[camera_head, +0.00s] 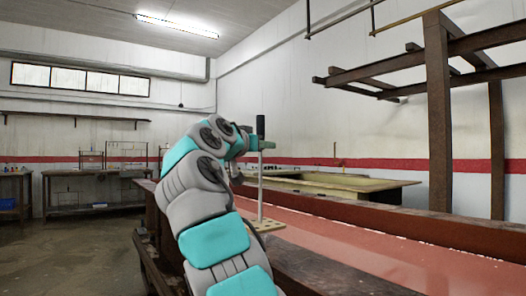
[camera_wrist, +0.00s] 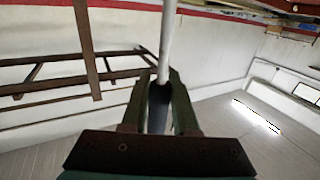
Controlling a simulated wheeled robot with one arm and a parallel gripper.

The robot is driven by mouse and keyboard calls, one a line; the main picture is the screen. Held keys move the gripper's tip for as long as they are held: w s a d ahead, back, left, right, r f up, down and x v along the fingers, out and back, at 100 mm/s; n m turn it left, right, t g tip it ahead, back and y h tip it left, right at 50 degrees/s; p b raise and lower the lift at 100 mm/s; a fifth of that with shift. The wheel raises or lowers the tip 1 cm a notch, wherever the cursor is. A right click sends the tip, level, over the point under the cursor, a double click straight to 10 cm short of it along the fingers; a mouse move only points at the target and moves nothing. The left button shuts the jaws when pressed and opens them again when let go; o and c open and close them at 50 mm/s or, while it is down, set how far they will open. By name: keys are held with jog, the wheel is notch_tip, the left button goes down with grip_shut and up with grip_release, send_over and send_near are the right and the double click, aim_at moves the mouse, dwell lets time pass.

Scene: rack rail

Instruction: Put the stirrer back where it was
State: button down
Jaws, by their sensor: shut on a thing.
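The stirrer has a black grip (camera_head: 260,127) and a long pale rod (camera_head: 260,190), and stands about upright in the head view. My gripper (camera_head: 264,145) is shut on it at the lower part of the grip. In the wrist view my gripper (camera_wrist: 156,95) has its two dark green fingers on either side of the black grip, and the pale rod (camera_wrist: 168,40) runs up out of the picture. A small pale wooden rack (camera_head: 270,226) with holes lies at the rod's lower end. I cannot tell whether the tip is in a hole, touching or just above.
The rack is on a long bench with a reddish top (camera_head: 370,240) and a raised dark beam (camera_head: 440,227) along it. A dark wooden post frame (camera_head: 439,110) stands at right. A shallow wooden box (camera_head: 340,184) is behind. Open floor (camera_head: 70,250) is at left.

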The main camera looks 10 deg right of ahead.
jog(key=f+b, duration=0.3)
jog(key=shift+w+f, duration=0.2)
jog(key=shift+f, duration=0.1)
jog(key=shift+f, duration=0.15)
jog(key=c, duration=0.7)
grip_release()
jog(key=b+v, duration=0.2)
jog(key=v, duration=1)
jog(key=shift+b, duration=0.3)
